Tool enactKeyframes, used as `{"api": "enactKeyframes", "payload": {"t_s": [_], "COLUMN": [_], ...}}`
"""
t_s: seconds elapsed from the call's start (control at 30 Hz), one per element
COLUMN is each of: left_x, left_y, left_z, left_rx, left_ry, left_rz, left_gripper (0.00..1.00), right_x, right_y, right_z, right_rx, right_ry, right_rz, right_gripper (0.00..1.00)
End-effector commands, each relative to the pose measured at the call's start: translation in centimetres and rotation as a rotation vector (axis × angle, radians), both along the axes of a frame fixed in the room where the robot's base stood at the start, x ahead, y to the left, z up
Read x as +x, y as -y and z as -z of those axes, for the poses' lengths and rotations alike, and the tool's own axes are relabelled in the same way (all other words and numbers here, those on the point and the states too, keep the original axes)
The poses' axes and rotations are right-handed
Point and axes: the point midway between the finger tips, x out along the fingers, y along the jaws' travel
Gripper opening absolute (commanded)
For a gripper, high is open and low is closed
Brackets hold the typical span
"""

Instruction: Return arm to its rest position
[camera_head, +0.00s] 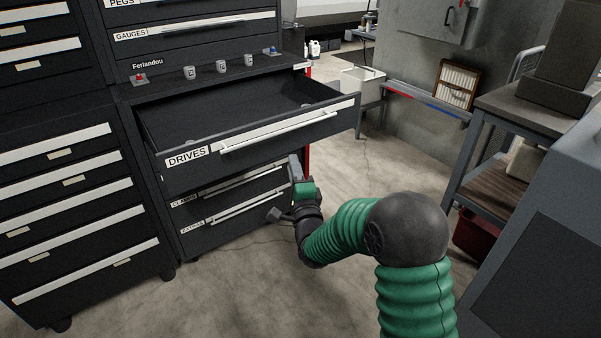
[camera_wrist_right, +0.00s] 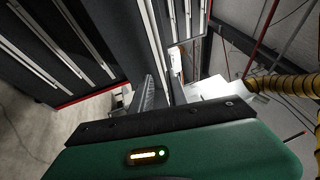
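My right arm, in a ribbed green sleeve with a dark rounded joint, comes in from the lower right in the head view. Its gripper (camera_head: 294,172) is raised in front of the open drawer labelled DRIVES (camera_head: 262,135), near the right part of its front. I cannot tell whether it touches the drawer. In the right wrist view, two dark fingers (camera_wrist_right: 160,92) extend beyond the green gripper body (camera_wrist_right: 215,155). Their gap is unclear, and I see nothing held. My left gripper is not in view.
A black tool cabinet (camera_head: 60,190) stands at left. Several small cups and fittings (camera_head: 221,66) sit on the ledge above the open drawer. A workbench (camera_head: 515,103) and a grey cabinet (camera_head: 540,255) stand at right. Floor (camera_head: 365,165) is clear between them.

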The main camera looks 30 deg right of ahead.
Motion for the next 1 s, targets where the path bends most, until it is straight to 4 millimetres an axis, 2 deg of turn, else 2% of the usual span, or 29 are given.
{"api": "enactKeyframes", "payload": {"t_s": [0.57,0.67,0.7,0.77,0.8,0.87,0.9,1.0], "left_x": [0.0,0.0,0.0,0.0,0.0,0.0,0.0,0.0], "left_y": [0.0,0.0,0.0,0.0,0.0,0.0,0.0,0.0], "left_z": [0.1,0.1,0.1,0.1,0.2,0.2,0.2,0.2], "left_rx": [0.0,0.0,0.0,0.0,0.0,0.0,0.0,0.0], "left_ry": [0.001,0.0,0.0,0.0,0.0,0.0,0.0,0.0], "left_rz": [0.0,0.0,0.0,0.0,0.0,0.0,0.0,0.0], "left_gripper": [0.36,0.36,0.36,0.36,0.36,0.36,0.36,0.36], "right_x": [0.2,-0.1,-0.7,-2.4,-4.3,-7.8,-10.3,-16.0], "right_y": [-0.4,-2.2,-3.6,-5.9,-7.5,-9.3,-10.2,-11.7], "right_z": [0.2,2.1,3.6,6.6,8.9,12.1,13.8,17.0], "right_rx": [-0.012,-0.113,-0.192,-0.354,-0.478,-0.66,-0.764,-0.97], "right_ry": [-0.016,-0.162,-0.269,-0.473,-0.619,-0.813,-0.917,-1.109], "right_rz": [-0.005,-0.039,-0.07,-0.145,-0.214,-0.336,-0.418,-0.617], "right_gripper": [0.2,0.2,0.2,0.2,0.2,0.2,0.2,0.2]}}
